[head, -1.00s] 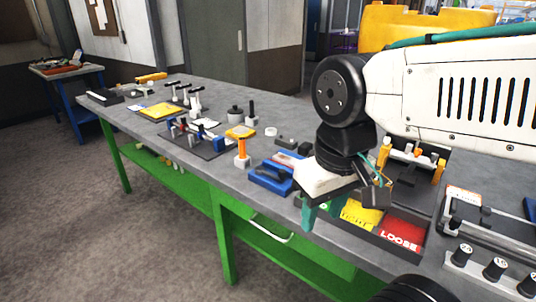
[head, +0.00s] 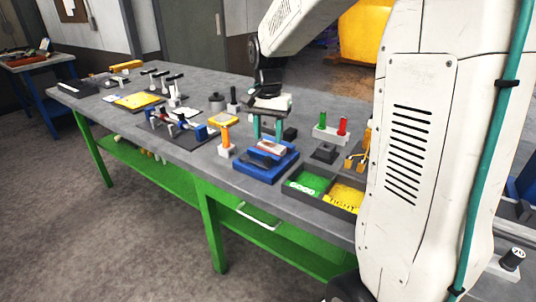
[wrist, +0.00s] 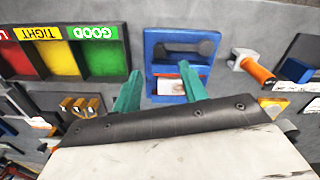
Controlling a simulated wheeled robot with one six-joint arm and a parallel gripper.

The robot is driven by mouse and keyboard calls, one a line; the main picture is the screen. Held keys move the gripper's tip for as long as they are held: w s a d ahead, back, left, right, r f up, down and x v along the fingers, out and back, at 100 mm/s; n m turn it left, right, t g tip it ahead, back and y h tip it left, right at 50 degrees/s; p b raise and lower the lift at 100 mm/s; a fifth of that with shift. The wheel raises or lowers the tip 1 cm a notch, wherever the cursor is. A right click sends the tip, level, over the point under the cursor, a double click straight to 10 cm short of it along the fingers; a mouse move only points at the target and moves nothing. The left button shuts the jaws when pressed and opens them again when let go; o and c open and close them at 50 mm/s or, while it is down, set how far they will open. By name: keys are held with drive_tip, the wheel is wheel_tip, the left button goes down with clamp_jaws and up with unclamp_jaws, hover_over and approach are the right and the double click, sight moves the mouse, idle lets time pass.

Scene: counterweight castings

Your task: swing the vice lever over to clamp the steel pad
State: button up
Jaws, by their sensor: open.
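The blue vice (head: 282,168) sits on the bench near its front edge, with a dark bar (wrist: 184,48) across it in the wrist view. A pale and reddish block, perhaps the steel pad (wrist: 168,86), lies in the vice, partly hidden by my fingers. My gripper (head: 267,131) is above the vice, its two teal fingers pointing down, open and apart. Whether they touch anything is unclear. An upright orange handle (head: 225,136) on a white block stands just left of the vice; I cannot tell whether it is the lever.
A sorting tray with green GOOD (head: 308,183) and yellow TIGHT (head: 345,196) compartments lies right of the vice. A white holder (head: 330,134) with green and red handles stands behind. A yellow-topped block (head: 222,119) and several dark-handled tools stand to the left.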

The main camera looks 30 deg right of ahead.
sight(268, 158)
wheel_tip(268, 158, down, 7)
drive_tip(key=shift+f, duration=0.15)
idle(0.4)
clamp_jaws()
